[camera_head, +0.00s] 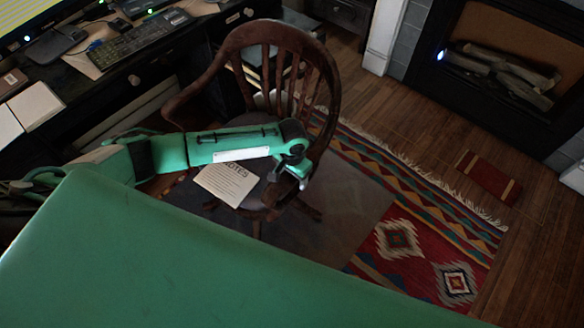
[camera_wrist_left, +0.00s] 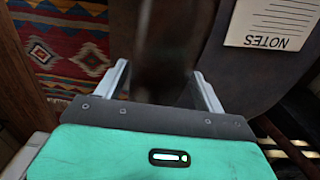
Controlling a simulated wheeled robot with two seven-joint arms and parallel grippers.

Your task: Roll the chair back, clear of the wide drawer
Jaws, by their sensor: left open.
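The brown wooden armchair (camera_head: 278,38) stands in front of the desk, its spindled back toward the fireplace side. A NOTES pad (camera_head: 227,184) lies on its seat; the pad also shows in the wrist view (camera_wrist_left: 272,22). My left arm reaches across the chair from the left. My left gripper (camera_head: 300,172) is at the chair's near right side. In the wrist view my left gripper (camera_wrist_left: 160,78) is open, with a blurred dark brown part of the chair between its fingers; contact is unclear. The wide drawer (camera_head: 165,70) seems to be in the desk front, partly hidden by the chair and my arm.
The desk (camera_head: 105,78) holds a keyboard (camera_head: 135,38) and papers. The fireplace (camera_head: 500,65) is at the upper right.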

